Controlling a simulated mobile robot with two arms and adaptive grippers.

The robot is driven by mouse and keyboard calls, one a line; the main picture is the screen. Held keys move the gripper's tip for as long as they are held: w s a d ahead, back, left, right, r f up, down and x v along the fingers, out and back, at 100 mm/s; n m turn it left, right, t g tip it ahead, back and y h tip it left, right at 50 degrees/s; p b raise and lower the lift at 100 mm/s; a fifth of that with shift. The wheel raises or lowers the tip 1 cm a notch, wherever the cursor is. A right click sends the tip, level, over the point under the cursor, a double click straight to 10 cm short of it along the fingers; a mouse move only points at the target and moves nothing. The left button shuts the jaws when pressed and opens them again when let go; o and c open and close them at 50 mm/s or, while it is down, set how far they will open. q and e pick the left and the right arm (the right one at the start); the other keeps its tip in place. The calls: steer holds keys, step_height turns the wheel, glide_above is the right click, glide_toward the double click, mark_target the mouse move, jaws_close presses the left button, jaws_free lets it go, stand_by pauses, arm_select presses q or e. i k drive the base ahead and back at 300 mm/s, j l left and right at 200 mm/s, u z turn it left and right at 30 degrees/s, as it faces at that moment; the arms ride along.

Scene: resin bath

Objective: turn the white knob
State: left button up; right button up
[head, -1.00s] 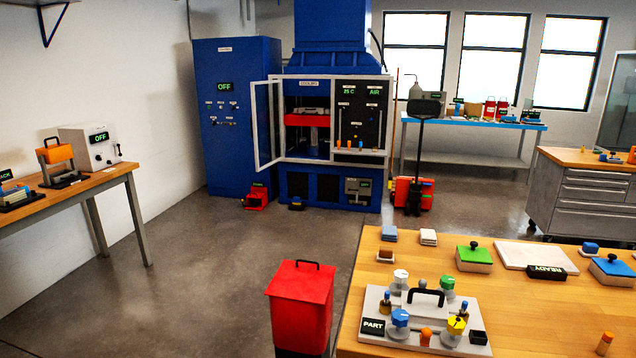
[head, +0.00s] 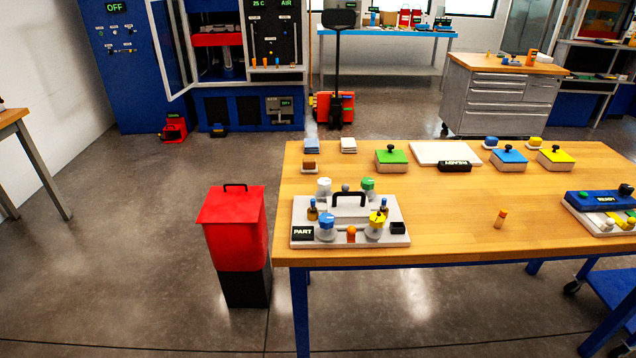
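A white knob (head: 324,186) stands at the back left of a light grey fixture plate (head: 300,212) on the wooden table. A green knob (head: 368,186) is at the back right of the plate, a blue knob (head: 326,222) at the front left and a yellow knob (head: 376,221) at the front right. A block with a black arched handle (head: 348,198) sits between them. A black sign reading PART (head: 303,233) is at the plate's front left corner. Neither of my grippers shows in the head view.
The wooden table (head: 450,215) also holds green, blue and yellow lidded boxes (head: 391,161) and a white board (head: 432,151). A red bin (head: 234,228) stands on the floor left of the table. A blue cart (head: 612,290) is at the lower right. The floor in front is open.

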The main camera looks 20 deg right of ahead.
mark_target(324, 184)
steer(key=l+z, duration=0.2)
steer(key=z, duration=0.2)
steer(key=i+l+z, duration=0.1)
steer(key=z, duration=0.25)
steer(key=i+l+z, duration=0.1)
steer(key=z, duration=0.3)
steer(key=i+l+z, duration=0.1)
steer(key=z, duration=0.25)
steer(key=l, duration=0.1)
